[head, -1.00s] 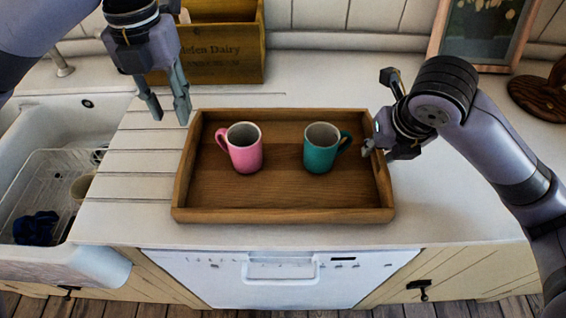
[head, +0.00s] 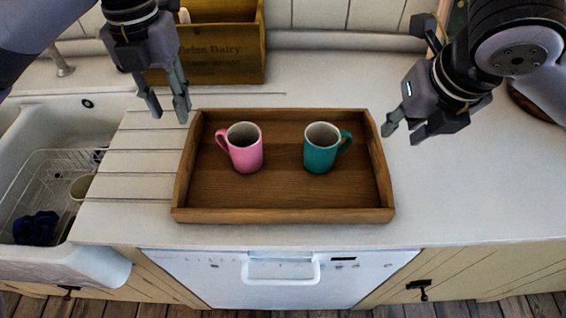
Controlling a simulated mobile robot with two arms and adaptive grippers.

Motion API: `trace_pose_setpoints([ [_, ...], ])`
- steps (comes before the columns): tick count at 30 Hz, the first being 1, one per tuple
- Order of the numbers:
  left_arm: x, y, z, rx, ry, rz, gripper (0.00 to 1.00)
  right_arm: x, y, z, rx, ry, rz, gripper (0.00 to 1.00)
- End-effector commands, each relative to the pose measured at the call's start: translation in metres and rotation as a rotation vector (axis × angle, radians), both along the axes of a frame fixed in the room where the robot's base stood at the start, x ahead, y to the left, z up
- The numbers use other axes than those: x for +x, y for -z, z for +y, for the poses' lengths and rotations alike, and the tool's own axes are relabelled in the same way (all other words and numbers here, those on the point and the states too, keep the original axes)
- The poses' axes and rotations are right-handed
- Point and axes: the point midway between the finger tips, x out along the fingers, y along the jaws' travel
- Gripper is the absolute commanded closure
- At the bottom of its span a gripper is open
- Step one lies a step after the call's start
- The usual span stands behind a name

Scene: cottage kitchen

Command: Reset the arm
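My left gripper (head: 168,108) hangs above the counter at the upper left, beyond the tray's back left corner. Its fingers point down, are spread apart and hold nothing. My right gripper (head: 401,131) is in the air to the right of the tray, its fingers pointing down and left. Its fingers look parted with nothing between them. The wooden tray (head: 285,215) lies on the counter between the two grippers. It holds a pink mug (head: 245,150) on the left and a teal mug (head: 320,150) on the right, both upright. Neither gripper touches the tray or the mugs.
A wooden dairy crate (head: 225,62) stands at the back behind my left gripper. A sink (head: 20,160) with a wire rack and a cup (head: 80,187) is at the left. The white counter (head: 460,195) right of the tray is clear. A dishwasher (head: 280,280) is below.

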Motion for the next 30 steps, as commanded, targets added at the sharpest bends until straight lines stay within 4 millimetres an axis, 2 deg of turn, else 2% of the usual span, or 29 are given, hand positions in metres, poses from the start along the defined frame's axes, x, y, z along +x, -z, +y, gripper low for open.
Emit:
trace_pose_setpoints([
  [20, 0.0, -0.002, 0.0, 0.0, 0.0, 0.0, 0.71, -0.002, -0.006, 0.0, 0.0, 0.0, 0.0, 0.72],
  [23, 0.0, -0.015, 0.0, 0.0, 0.0, -0.001, 0.71, -0.002, -0.019, 0.0, 0.0, 0.0, 0.0, 0.72],
  [25, 0.0, -0.033, 0.0, 0.0, 0.0, -0.001, 0.71, -0.002, -0.038, 0.0, 0.001, 0.001, 0.0, 0.72],
  [30, 0.0, -0.094, 0.0, 0.0, 0.0, -0.001, 0.71, -0.002, -0.098, 0.0, 0.001, 0.0, 0.0, 0.72],
])
